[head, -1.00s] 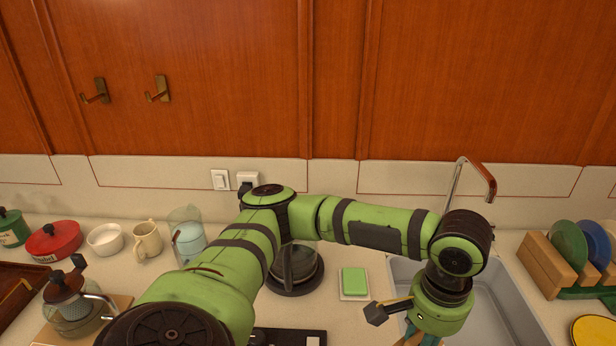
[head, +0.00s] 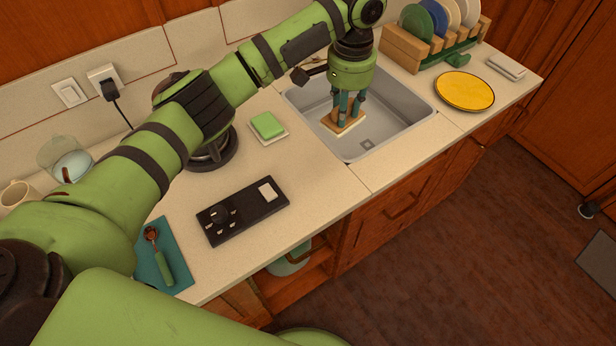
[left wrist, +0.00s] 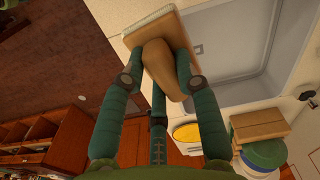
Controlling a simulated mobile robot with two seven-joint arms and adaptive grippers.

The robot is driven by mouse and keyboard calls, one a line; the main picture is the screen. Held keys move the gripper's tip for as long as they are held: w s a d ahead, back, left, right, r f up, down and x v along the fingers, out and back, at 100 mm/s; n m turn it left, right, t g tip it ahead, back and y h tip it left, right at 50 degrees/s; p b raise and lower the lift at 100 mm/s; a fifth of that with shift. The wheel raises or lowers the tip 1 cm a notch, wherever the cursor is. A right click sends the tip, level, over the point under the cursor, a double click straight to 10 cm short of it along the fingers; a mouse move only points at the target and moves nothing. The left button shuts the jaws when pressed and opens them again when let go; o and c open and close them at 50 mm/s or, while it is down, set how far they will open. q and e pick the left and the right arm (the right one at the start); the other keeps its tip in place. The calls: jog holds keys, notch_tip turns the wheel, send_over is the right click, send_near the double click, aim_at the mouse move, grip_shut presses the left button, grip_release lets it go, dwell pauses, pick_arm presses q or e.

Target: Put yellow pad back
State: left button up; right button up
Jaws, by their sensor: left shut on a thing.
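My left gripper (head: 345,112) points down over the sink, shut on a flat tan pad (head: 352,127). In the left wrist view, the pad (left wrist: 137,32) has a rounded tan grip (left wrist: 165,66) and a pale, ridged-looking edge. The fingers (left wrist: 162,62) close around that grip. The pad looks more tan than yellow; I cannot tell whether it touches the sink. My right gripper is not in view.
The grey sink (head: 395,128) is otherwise empty. A green sponge (head: 267,124) lies on a white dish left of it. A yellow plate (head: 464,91) lies right of it, near a wooden plate rack (head: 402,50).

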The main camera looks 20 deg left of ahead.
pick_arm(q)
jog(key=shift+w+d+f+m, duration=0.25)
jog(key=shift+d+f+m, duration=0.2)
jog(key=shift+d, duration=0.2)
jog(key=shift+w+d+f+m, duration=0.2)
jog(key=shift+d+f+m, duration=0.1)
jog(key=shift+d+m, duration=0.25)
jog(key=s+a+f+p, duration=0.1)
jog(key=s+a+f, duration=0.1)
jog(key=s+a+f+p, duration=0.2)
jog(key=s+a, duration=0.1)
jog(key=s+a+f+p, duration=0.2)
jog(key=s, duration=0.1)
jog(key=shift+s+a+f, duration=0.2)
jog(key=shift+s, duration=0.05)
jog(key=shift+s+a+f+p, duration=0.1)
jog(key=shift+s+f+p, duration=0.15)
jog(key=shift+f, duration=0.35)
notch_tip(320, 180, down, 2)
jog(key=shift+w+f+p, duration=0.1)
jog(key=shift+f+p, duration=0.15)
jog(key=shift+p, duration=0.2)
jog(key=shift+f, duration=0.45)
jog(key=o, duration=1)
jog(key=shift+f, duration=0.15)
